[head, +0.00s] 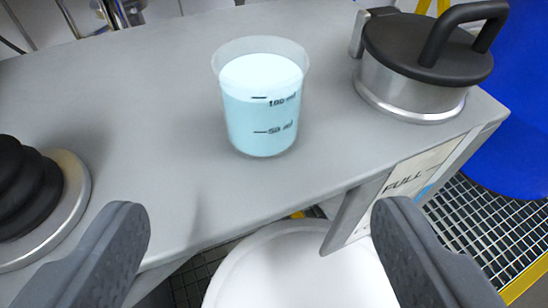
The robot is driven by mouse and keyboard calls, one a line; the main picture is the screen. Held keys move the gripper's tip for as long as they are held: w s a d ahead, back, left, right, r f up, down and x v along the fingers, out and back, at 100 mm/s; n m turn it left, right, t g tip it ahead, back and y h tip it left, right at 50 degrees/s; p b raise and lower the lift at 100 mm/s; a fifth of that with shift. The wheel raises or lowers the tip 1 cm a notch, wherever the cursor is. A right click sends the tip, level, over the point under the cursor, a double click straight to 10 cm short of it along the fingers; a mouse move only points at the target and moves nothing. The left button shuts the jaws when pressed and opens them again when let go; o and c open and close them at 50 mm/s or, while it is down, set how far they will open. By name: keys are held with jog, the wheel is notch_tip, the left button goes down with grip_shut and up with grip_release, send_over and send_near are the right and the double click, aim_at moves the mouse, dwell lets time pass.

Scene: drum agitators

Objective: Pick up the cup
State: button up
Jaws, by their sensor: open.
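The cup (261,112) is a clear beaker with measure marks, filled with pale blue liquid to about the 100 ml line. It stands upright on a grey shelf (160,135), a little left of the picture's middle. My gripper (262,232) shows as two dark grey fingers at the lower left and lower right, wide apart and empty. The fingers are nearer to the camera than the cup and do not touch it. The cup appears above and between them in the picture.
A metal container with a black handled lid (425,50) stands right of the cup. A black ribbed part on a metal disc (38,195) sits at the left. A white drum (303,270) is below the shelf's front edge. A blue drum (515,125) stands right.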

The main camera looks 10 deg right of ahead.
aim_at(262, 131)
jog(key=p+x, duration=0.6)
jog(key=x, duration=0.1)
jog(key=shift+w, duration=0.3)
jog(key=shift+x, duration=2.95)
jog(key=shift+r, duration=0.25)
jog(key=c, duration=1.1)
jog(key=shift+r, duration=0.2)
